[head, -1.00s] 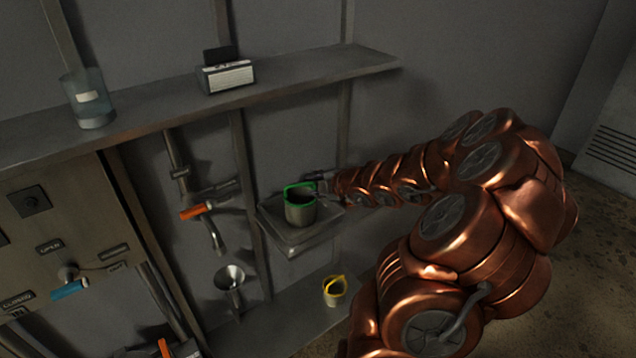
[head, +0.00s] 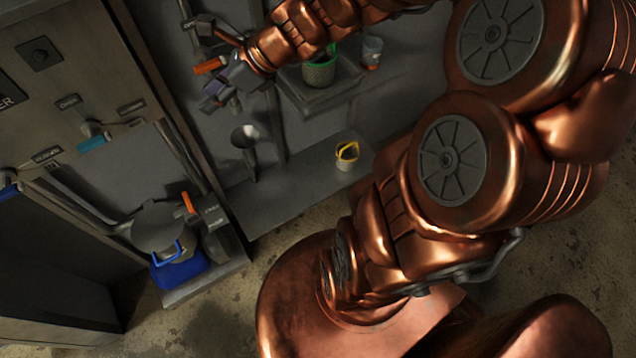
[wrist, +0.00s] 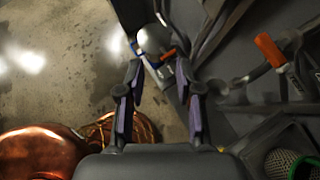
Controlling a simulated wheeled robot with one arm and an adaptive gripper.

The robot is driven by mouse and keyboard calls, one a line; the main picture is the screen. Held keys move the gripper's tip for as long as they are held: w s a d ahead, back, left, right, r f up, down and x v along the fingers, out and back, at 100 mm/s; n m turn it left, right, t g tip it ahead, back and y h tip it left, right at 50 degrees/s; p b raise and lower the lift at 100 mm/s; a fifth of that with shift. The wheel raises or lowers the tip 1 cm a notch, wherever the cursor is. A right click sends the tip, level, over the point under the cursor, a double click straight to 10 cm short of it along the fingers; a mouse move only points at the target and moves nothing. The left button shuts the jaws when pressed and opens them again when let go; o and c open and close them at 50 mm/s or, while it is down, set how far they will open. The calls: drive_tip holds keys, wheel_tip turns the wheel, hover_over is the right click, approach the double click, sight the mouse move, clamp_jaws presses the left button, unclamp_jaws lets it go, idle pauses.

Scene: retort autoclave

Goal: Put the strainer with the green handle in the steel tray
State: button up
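The strainer with the green handle (head: 319,74) stands upright in the steel tray (head: 318,101) on the wall, partly hidden by my arm. Its mesh body (wrist: 279,163) shows at the bottom right of the wrist view, inside the tray's dark rim (wrist: 251,150). My gripper (head: 222,98) is to the left of the tray, apart from the strainer, near an orange valve handle (head: 209,66). In the wrist view my gripper (wrist: 160,95) has its two fingers spread, with nothing between them.
A strainer with a yellow handle (head: 347,158) stands on the lower shelf (head: 285,195), near a funnel (head: 246,140). A grey cup (head: 372,48) with orange on it is right of the green strainer. A blue-handled pot (head: 160,228) is at lower left.

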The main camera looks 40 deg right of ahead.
drive_tip(key=s+a+f+n+g+h, duration=0.15)
drive_tip(key=s+a+n+g, duration=0.25)
drive_tip(key=s+n, duration=0.5)
drive_tip(key=s+d+f+n+g+h, duration=0.1)
drive_tip(key=s+d+n+g+h, duration=0.1)
drive_tip(key=s+n, duration=0.6)
drive_tip(key=s+d+f+n+g+h, duration=0.1)
drive_tip(key=s+d+n+h, duration=0.3)
drive_tip(key=s+d+n, duration=0.2)
drive_tip(key=shift+s+d+n+g+h, duration=0.3)
drive_tip(key=shift+s+n+g+h, duration=0.1)
drive_tip(key=shift+s+n, duration=0.7)
